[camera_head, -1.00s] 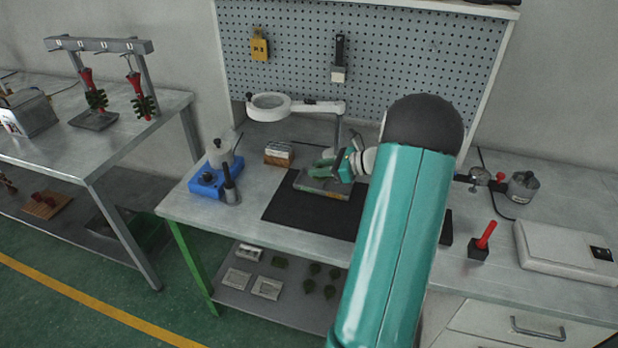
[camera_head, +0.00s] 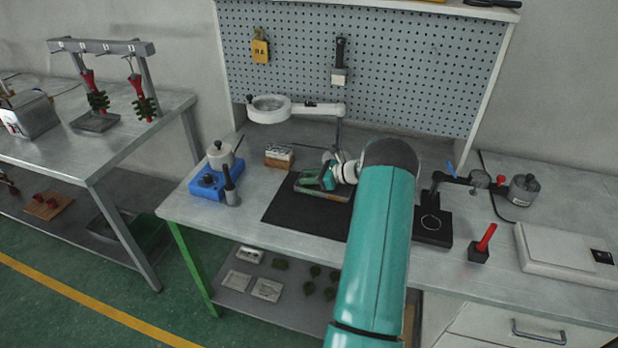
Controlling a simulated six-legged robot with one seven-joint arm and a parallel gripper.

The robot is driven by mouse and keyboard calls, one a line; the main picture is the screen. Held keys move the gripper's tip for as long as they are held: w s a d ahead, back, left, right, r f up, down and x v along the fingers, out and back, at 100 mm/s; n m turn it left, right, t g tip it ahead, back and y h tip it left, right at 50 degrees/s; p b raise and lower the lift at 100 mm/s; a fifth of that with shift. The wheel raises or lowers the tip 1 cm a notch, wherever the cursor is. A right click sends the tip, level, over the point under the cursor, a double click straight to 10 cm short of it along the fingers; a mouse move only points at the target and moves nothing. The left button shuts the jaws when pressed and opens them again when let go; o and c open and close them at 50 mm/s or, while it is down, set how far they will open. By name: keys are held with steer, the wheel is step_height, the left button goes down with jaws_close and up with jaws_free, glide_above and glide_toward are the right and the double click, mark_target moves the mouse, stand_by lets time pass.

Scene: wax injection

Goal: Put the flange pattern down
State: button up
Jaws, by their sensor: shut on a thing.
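My gripper (camera_head: 319,179) is small in the head view, low over the grey tray (camera_head: 337,198) on the black mat on the bench. Its jaws are shut on a small green piece, the flange pattern (camera_head: 309,179), which is partly hidden by the fingers. The pattern is at or just above the tray; I cannot tell whether it touches it.
The black mat (camera_head: 290,216) is bare in front of the tray. A wooden-based block (camera_head: 279,156) and a blue wax pot unit (camera_head: 210,184) stand to the left. The magnifier lamp (camera_head: 270,109) hangs behind. A black stand (camera_head: 432,228) is to the right.

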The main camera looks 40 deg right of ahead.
steer(key=shift+f, duration=0.15)
steer(key=o, duration=0.9)
steer(key=shift+o, duration=0.2)
